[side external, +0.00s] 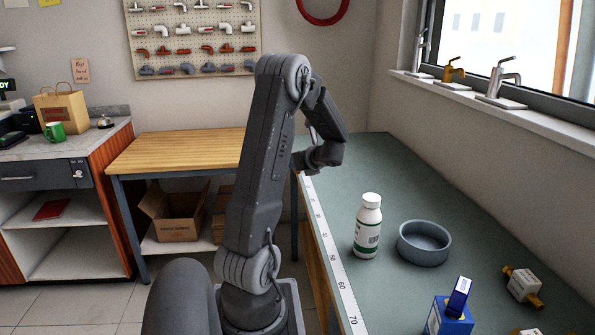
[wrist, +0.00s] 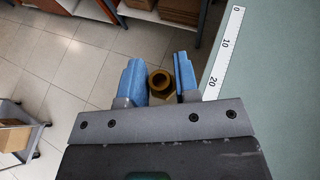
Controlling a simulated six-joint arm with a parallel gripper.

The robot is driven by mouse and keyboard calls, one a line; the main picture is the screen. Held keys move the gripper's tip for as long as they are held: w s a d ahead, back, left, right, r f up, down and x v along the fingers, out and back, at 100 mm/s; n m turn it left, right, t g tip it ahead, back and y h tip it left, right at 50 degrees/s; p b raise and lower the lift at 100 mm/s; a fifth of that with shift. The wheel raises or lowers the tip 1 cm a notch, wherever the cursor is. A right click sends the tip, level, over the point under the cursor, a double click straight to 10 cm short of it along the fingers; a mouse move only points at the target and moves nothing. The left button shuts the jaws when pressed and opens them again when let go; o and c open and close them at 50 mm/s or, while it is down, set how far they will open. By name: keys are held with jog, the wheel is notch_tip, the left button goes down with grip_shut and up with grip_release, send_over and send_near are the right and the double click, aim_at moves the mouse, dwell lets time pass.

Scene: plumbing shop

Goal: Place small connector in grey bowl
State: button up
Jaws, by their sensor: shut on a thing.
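A small brass connector (wrist: 160,82) with a round open end sits between the blue fingers of my gripper (wrist: 158,62) in the wrist view. My gripper is shut on it, above the floor just beside the table's ruler edge. In the side view my gripper (side external: 298,164) is partly hidden behind my arm, near the far end of the table, and the connector cannot be made out there. The grey bowl (side external: 423,259) stands upright on the green table, nearer the camera and to the right of my gripper. No object shows inside its visible part.
A white bottle (side external: 368,228) stands just left of the bowl. The far part of the green tabletop (side external: 375,165) is clear. A ruler strip (side external: 333,255) runs along its left edge.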

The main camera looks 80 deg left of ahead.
notch_tip(320, 180, up, 2)
jog(key=shift+r, duration=0.1)
jog(key=shift+w+d+r+h, duration=0.1)
jog(key=shift+w+h, duration=0.05)
jog(key=shift+h, duration=0.25)
jog(key=w+d+f+n+g+h, duration=0.1)
jog(key=w+d+f+n+h, duration=0.1)
jog(key=w+d+f+h, duration=0.15)
notch_tip(320, 180, up, 4)
jog(key=n+t+h, duration=0.3)
jog(key=t+h, duration=0.4)
jog(key=h, duration=0.6)
send_over(418, 233)
jog(key=s+d, duration=0.3)
jog(key=d, duration=0.2)
jog(key=shift+s+a+f, duration=0.1)
jog(key=shift+f, duration=8.15)
